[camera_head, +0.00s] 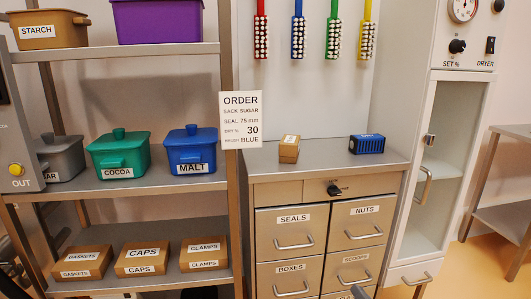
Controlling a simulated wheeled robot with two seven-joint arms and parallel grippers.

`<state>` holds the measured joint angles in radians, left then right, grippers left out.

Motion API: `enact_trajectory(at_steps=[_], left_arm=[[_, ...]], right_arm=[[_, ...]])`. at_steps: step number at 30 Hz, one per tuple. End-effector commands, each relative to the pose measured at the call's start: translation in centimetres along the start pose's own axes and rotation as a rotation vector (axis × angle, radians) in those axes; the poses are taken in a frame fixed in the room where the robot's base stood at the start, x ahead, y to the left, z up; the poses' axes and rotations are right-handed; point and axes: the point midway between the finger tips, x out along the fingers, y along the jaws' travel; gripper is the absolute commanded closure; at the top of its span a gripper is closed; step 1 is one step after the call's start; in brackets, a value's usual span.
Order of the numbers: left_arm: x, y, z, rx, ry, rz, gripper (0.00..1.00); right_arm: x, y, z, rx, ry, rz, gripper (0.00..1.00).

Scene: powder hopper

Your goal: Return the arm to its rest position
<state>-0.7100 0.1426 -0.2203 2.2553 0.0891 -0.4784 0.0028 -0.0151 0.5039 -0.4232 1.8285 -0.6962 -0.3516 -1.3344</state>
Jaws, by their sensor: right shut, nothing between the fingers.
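Only a small grey tip of my right gripper (359,292) shows, at the bottom edge in front of the lower right drawer of the cabinet. It is shut and holds nothing. The rest of my right arm is out of the picture. My left gripper is not in view.
A drawer cabinet (328,186) stands behind, with a small cardboard box (289,150) and a blue box (367,144) on top. A metal shelf (120,191) at left holds lidded bins and cartons. A dryer cabinet (440,150) stands right, with open floor (470,262) beyond.

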Motion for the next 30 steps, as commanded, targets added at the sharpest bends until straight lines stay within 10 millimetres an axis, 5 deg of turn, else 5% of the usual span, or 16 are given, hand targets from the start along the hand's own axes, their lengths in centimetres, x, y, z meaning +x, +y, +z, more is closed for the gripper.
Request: enact_trajectory(at_steps=[8, 15, 18, 22, 30], left_arm=[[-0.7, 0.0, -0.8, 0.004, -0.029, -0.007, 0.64], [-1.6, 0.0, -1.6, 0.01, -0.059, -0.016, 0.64], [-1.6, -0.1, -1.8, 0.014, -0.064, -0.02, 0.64], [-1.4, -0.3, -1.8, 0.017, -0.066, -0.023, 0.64], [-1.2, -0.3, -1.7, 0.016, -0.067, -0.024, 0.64]], right_arm=[[-6.0, 1.0, -5.1, 0.864, 0.106, -0.154, 1.0], [-14.6, 3.0, -9.3, 1.977, 0.061, -0.464, 1.0], [-17.1, 3.5, -10.1, 2.291, -0.003, -0.566, 1.0], [-18.5, 3.8, -10.5, 2.485, -0.056, -0.626, 1.0], [-18.6, 3.8, -10.7, 2.515, -0.064, -0.635, 1.0]])
